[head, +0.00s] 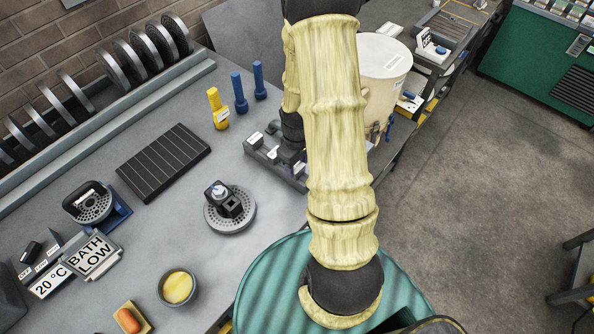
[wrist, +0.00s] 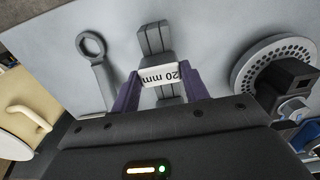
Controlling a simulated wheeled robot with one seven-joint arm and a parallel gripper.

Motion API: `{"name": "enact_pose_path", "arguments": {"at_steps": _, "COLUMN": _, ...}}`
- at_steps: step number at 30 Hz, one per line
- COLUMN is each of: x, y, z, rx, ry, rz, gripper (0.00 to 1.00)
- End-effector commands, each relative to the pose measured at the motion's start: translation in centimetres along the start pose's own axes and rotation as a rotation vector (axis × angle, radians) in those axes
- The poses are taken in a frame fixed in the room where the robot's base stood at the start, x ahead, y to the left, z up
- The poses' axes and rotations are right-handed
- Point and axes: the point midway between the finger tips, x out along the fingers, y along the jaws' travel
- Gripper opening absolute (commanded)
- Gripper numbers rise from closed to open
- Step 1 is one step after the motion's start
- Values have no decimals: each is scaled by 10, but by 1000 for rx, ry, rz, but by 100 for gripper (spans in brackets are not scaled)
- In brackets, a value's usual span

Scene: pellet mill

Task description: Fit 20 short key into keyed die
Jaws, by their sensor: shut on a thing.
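My gripper (wrist: 161,88) has purple fingers closed on a small grey key (wrist: 168,92) with a white "20 mm" label, which reads upside down in the wrist view. Grooved dark grey metal shows just beyond the label; I cannot tell whether it belongs to the key. In the head view my gripper (head: 290,158) is partly hidden by my arm, beside a grey rack (head: 262,150). The keyed die (head: 240,220) is a round, perforated grey disc on the bench, with a dark block on it. The perforated disc also shows at right in the wrist view (wrist: 262,62), apart from my gripper.
A ring spanner (wrist: 97,70) lies left of my gripper in the wrist view. A black ribbed mat (head: 163,160), yellow (head: 217,110) and blue posts (head: 239,94), a bowl (head: 177,287) and a "BATH LOW" sign (head: 92,255) stand around the die. Bare bench lies between mat and die.

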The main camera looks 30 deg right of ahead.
Motion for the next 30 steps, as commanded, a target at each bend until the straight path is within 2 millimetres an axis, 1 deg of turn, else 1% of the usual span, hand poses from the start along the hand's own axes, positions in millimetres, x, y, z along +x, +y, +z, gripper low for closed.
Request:
{"name": "enact_pose_path", "arguments": {"at_steps": 3, "x": -6, "y": 0, "z": 0, "rx": 0, "ry": 1, "rz": 0, "gripper": 4}}
{"name": "enact_pose_path", "arguments": {"at_steps": 30, "x": -35, "y": 0, "z": 0, "rx": 0, "ry": 1, "rz": 0, "gripper": 4}}
